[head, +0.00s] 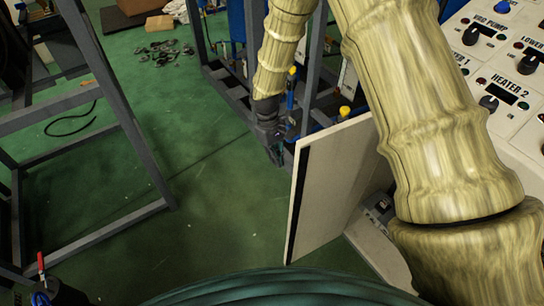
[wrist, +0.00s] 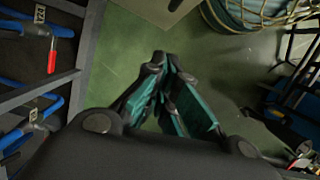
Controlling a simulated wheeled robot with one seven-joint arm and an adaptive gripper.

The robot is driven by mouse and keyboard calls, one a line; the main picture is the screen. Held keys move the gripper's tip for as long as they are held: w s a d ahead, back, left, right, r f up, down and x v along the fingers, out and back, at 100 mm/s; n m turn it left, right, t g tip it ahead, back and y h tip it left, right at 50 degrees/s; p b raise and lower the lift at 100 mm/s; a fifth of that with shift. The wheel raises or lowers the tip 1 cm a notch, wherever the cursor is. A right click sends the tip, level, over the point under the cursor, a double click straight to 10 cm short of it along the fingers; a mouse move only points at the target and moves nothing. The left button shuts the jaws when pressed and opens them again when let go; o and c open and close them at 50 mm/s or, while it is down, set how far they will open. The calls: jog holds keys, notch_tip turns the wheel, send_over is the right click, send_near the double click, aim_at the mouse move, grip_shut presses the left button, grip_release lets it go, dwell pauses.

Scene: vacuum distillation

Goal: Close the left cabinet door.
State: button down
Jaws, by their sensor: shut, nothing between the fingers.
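The cabinet door (head: 335,185) is a cream panel with a dark strip along its near-left edge. It stands open under the control panel, swung out over the green floor. A pale surface shows at the top of the wrist view, too cropped to name surely. The door's hinge side is partly hidden by my arm.
The control panel (head: 500,75) with knobs stands at the right. Grey metal frames (head: 145,140) stand at the left and behind my gripper. Blue pipes with a red-handled valve (wrist: 51,56) are at the wrist view's left. Green floor (head: 215,215) is clear left of the door.

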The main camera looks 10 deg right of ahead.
jog(key=s+d+f+p, duration=0.2)
jog(key=s+f+p, duration=0.1)
jog(key=s+f, duration=0.2)
jog(key=shift+d+f, duration=0.2)
jog(key=shift+f, duration=0.65)
